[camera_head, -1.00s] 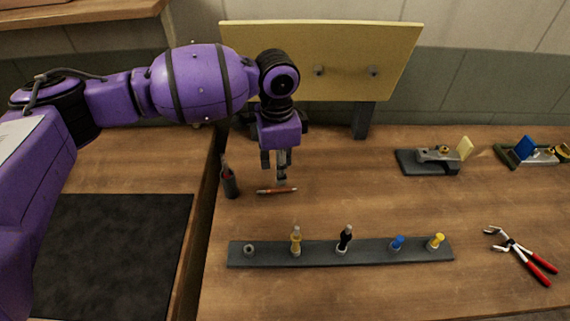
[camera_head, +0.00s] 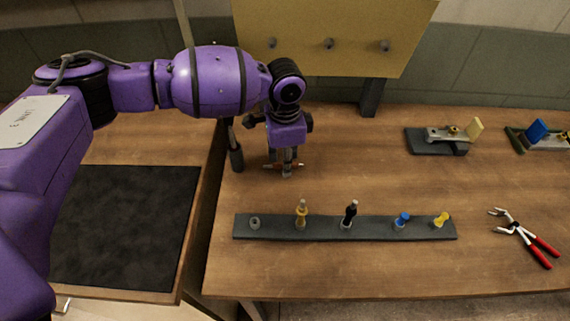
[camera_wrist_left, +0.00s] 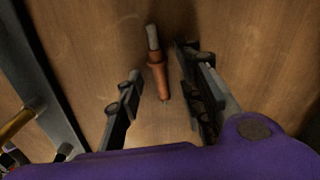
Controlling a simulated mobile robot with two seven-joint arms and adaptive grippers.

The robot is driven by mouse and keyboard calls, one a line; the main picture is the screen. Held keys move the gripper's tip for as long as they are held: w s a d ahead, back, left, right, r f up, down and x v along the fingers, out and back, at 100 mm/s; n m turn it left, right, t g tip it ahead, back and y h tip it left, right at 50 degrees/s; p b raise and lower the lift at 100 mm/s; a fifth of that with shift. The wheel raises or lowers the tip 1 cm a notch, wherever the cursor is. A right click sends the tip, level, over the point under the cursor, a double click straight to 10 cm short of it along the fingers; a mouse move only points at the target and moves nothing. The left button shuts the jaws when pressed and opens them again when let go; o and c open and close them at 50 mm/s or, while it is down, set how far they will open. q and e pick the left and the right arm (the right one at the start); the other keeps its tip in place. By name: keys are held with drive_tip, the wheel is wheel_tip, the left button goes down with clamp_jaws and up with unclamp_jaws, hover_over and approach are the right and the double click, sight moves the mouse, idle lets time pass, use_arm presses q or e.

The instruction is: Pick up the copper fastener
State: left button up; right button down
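The copper fastener (camera_head: 298,166) lies on the wooden table behind the dark rack, partly hidden by my left gripper (camera_head: 287,172). In the left wrist view the copper fastener (camera_wrist_left: 158,72) has a grey tip and a copper body. It lies between the lines of the two fingers of my left gripper (camera_wrist_left: 160,82), with gaps on both sides. The gripper is open, low over the fastener; I cannot tell whether the fingertips reach down beside it. My right gripper is not in view.
A dark rack (camera_head: 375,229) holds several fasteners in front. A dark upright tool (camera_head: 236,156) stands close left of the gripper. A yellow panel (camera_head: 340,40) stands behind. Red-handled pliers (camera_head: 522,236) lie right, and a clamp fixture (camera_head: 425,148) sits at back right.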

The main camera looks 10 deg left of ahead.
use_arm(q)
clamp_jaws()
drive_tip(key=shift+r, duration=0.1)
drive_tip(key=shift+w+r, duration=0.1)
drive_tip(key=shift+r, duration=0.5)
drive_tip(key=s+r+p, duration=0.2)
drive_tip(key=s+r, duration=0.9)
drive_tip(key=s, duration=0.3)
drive_tip(key=shift+r, duration=0.3)
